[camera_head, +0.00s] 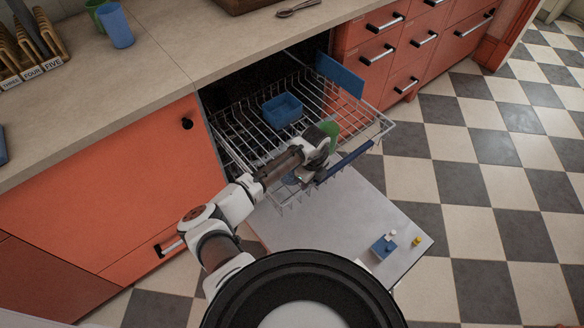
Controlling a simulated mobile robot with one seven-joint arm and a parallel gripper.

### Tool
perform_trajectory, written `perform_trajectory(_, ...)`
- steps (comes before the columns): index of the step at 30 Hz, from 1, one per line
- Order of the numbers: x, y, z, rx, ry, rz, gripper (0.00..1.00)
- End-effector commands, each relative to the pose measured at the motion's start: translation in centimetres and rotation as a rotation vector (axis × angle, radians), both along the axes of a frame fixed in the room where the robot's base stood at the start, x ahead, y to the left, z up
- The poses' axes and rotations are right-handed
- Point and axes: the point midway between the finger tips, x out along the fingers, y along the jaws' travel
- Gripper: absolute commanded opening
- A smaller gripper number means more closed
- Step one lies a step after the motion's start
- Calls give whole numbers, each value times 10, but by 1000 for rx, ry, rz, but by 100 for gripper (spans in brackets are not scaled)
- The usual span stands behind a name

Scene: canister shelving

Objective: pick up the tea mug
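My gripper (306,175) is at the end of my arm, low over the front part of the pulled-out dishwasher rack (377,128). Its fingers are too small and too hidden by my wrist to tell whether they are open or shut. A green cup-like thing (331,129) shows just behind my wrist, partly covered by it. A small blue thing (290,179) shows right beside the gripper; I cannot tell whether they touch. A blue cup (117,26) and a green cup (96,11) stand on the counter at the upper left. I cannot tell which of these is the tea mug.
A blue square container (282,110) sits in the rack. The open dishwasher door (350,215) lies below, with a blue block (383,247) on it. Red drawers (370,50) stand to the right. The counter (165,45) runs behind. The checkered floor at right is clear.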

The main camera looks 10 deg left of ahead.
Motion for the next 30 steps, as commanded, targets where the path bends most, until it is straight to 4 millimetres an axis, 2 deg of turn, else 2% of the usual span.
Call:
perform_trajectory(5,0,0,0,0,0,0,38)
perform_trajectory(14,0,0,0,-1,-1,0,0)
perform_trajectory(30,1,0,4,-1,-3,0,0)
